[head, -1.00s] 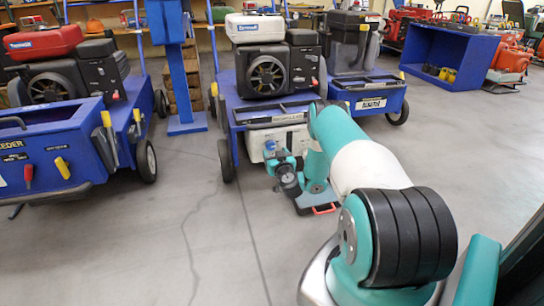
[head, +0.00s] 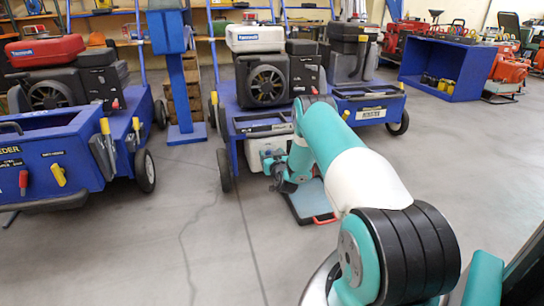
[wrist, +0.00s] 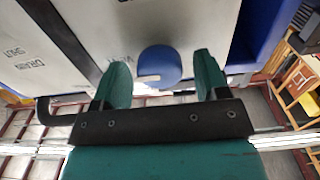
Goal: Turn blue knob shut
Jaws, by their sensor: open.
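The blue knob (wrist: 158,66) is round with a notch or slot at its lower side. It is on a pale panel (wrist: 55,50) with dark lettering. My gripper (wrist: 160,62) is open, with one teal finger on each side of the knob. A gap shows between the knob and each finger, and nothing is held. In the head view my gripper (head: 268,160) is small, at the front of the white unit (head: 254,150) below the middle blue cart. The knob is hidden there behind my gripper and wrist.
The blue cart (head: 228,125) carries an engine (head: 266,80). Another blue cart (head: 50,165) with red and yellow levers stands left. A flat grey case (head: 310,205) with a red handle lies below my wrist. Open floor (head: 430,170) is at the right.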

